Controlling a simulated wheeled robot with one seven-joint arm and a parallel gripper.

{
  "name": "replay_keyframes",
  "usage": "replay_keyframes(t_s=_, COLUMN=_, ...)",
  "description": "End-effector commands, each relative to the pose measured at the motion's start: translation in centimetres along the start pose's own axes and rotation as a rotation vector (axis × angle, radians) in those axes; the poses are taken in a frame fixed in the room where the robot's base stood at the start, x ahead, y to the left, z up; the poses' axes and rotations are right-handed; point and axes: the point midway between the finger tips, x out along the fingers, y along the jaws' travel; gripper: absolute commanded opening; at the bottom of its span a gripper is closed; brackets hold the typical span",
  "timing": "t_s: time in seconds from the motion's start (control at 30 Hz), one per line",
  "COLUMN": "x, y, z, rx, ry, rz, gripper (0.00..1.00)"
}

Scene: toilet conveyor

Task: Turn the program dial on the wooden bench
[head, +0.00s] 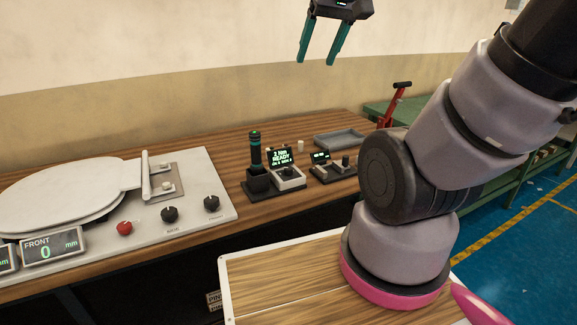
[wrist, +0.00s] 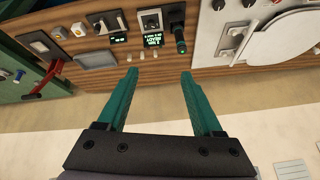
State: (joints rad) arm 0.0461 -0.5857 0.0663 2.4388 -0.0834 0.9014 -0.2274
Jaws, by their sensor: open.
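The wooden bench (head: 225,143) runs along the wall. On it stands a control unit with a lit READY display (head: 280,156) and a dark round knob on a pale plate (head: 287,173). Two black dials (head: 169,214) (head: 211,204) sit on the white panel at left. I cannot tell which is the program dial. My gripper (head: 317,62) is open and empty, high above the bench. In the wrist view my gripper (wrist: 159,73) also shows open, apart from the units.
A black upright handle with a green top (head: 255,152) stands left of the display. The white panel (head: 190,175) carries a toilet lid, a red knob (head: 124,228) and a FRONT readout (head: 51,249). A grey tray (head: 340,137) and a red lever (head: 393,104) lie to the right.

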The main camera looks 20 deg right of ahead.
Motion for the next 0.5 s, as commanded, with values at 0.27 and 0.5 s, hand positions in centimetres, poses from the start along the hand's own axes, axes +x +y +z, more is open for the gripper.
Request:
replay_keyframes(t_s=0.27, x=9.2, y=1.4, z=-4.2, rx=-0.654, ry=-0.238, rz=0.071, gripper=0.68)
replay_keyframes(t_s=0.5, x=18.5, y=2.3, z=-5.8, rx=-1.218, ry=-0.412, rz=-0.049, gripper=0.68)
